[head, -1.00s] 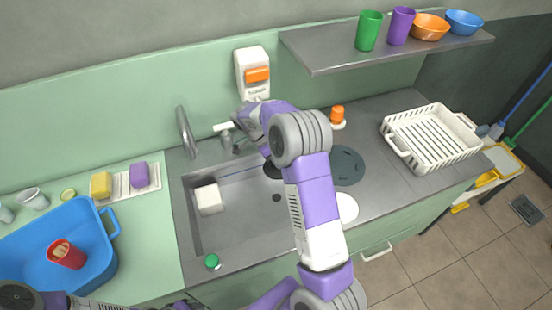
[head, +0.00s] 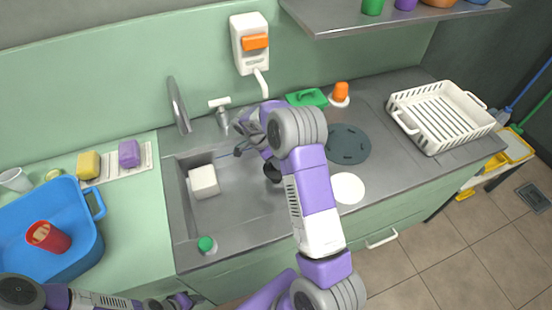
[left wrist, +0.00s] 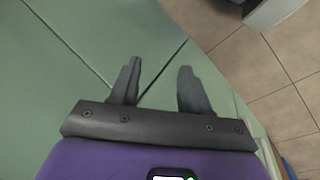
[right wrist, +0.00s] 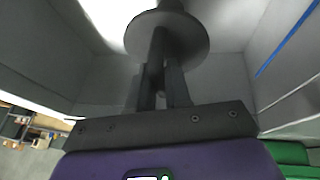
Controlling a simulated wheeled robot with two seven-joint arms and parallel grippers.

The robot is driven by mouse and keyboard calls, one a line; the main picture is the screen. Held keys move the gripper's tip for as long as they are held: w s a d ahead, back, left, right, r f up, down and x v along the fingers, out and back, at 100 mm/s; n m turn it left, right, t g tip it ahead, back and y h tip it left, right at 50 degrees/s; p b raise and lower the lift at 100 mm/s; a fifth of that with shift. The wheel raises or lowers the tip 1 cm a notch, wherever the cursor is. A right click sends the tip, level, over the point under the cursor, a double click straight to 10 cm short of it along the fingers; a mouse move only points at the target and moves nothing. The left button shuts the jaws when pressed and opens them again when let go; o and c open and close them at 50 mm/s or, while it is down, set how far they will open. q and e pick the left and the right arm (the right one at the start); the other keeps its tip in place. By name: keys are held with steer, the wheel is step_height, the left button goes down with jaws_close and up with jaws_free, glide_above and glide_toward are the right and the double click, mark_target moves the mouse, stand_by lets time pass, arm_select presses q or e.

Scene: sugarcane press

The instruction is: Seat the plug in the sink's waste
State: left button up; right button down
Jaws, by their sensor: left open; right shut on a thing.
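The plug (head: 272,172) is a dark disc with a stem. In the head view it shows beside my right forearm, over the sink basin (head: 225,218). My right gripper (right wrist: 160,72) is shut on its stem, and the plug's disc (right wrist: 190,36) fills the top middle of the right wrist view. My right fingers are mostly hidden by my arm in the head view. The sink's waste is not visible now; my arm or the plug covers that area. My left gripper (left wrist: 160,68) is open and empty, in front of the green cabinet fronts.
A white block (head: 204,182) lies in the basin's left part, and a green-topped item (head: 206,245) stands at its front edge. The tap (head: 179,106) rises behind. A blue tub (head: 60,240) is left; a white rack (head: 440,115) and grey disc (head: 347,145) are right.

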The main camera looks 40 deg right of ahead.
mark_target(273, 168)
steer(key=shift+f+b, duration=2.3)
steer(key=shift+f, duration=1.1)
steer(key=shift+f+b, duration=0.35)
steer(key=shift+f, duration=0.1)
steer(key=c, duration=1.1)
jaws_free()
steer(key=shift+o, duration=0.6)
steer(key=shift+r, duration=0.15)
steer(key=p+v, duration=0.2)
steer(key=v, duration=0.5)
steer(key=shift+a+r+p, duration=0.15)
steer(key=shift+p, duration=0.15)
